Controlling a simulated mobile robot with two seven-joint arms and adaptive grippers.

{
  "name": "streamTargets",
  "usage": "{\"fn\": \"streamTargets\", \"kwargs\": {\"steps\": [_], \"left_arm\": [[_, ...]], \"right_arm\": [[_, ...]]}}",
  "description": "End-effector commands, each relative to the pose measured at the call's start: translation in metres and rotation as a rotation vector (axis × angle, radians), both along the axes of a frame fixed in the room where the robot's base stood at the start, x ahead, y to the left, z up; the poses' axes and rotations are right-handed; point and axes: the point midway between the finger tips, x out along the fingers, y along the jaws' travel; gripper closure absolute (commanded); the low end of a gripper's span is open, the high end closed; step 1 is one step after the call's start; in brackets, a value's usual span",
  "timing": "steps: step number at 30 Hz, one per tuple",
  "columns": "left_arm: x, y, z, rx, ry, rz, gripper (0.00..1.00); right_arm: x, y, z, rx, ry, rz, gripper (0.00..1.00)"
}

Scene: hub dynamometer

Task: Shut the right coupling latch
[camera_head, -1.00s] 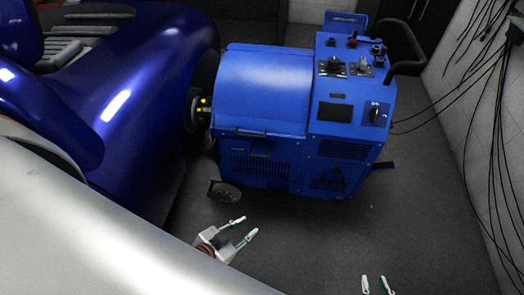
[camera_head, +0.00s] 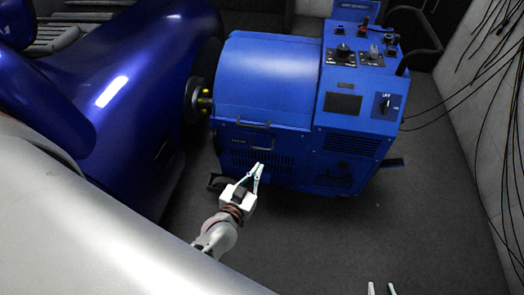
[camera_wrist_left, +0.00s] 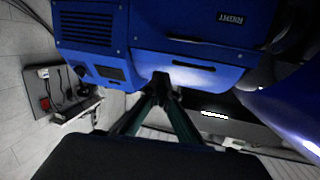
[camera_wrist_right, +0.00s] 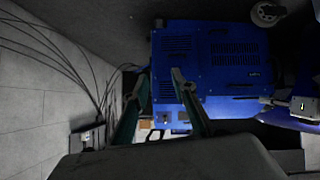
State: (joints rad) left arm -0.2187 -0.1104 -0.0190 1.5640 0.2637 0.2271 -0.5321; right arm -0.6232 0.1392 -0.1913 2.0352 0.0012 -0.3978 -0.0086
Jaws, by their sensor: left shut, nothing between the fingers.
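The blue dynamometer (camera_head: 270,75) stands against the dark blue car, with a dark hub coupling (camera_head: 205,100) with yellow marks between them. A dark handle-like bar (camera_head: 254,124) sits on the dynamometer's near side. A label reading RIGHT (camera_wrist_left: 231,18) shows in the left wrist view, on the blue casing. I cannot clearly make out the latch or its position. My left gripper (camera_head: 259,170) is shut and empty, in front of the lower side panel; its fingertips also meet in the left wrist view (camera_wrist_left: 162,82). My right gripper (camera_head: 381,289) is open and empty, low at the bottom edge; its fingers stand apart in the right wrist view (camera_wrist_right: 160,78).
The blue car (camera_head: 130,110) fills the left side. A control panel with a dark screen (camera_head: 343,103) and knobs is on the dynamometer's right. Cables (camera_head: 500,130) hang along the right wall. The grey floor (camera_head: 400,225) in front is clear.

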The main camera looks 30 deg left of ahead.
Motion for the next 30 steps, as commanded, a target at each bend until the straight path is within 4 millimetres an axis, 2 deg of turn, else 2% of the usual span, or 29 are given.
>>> {"fn": "streamTargets", "kwargs": {"steps": [1,7,23,26,30], "left_arm": [[0.01,0.005,-0.01,-0.015,-0.019,0.045,1.0],[0.037,0.024,-0.014,-0.035,-0.09,0.182,1.0],[0.045,0.031,-0.013,-0.04,-0.108,0.224,1.0],[0.051,0.032,-0.014,-0.04,-0.108,0.223,1.0],[0.07,0.038,-0.015,-0.04,-0.109,0.223,1.0]], "right_arm": [[-0.001,-0.001,-0.008,-0.005,0.005,0.0,0.74],[-0.001,-0.003,-0.015,-0.018,0.009,0.004,0.74],[-0.001,-0.003,-0.015,-0.02,0.007,0.008,0.74],[-0.003,-0.003,-0.017,-0.02,0.011,0.007,0.74],[-0.005,-0.002,-0.022,-0.018,0.018,0.008,0.74]]}}
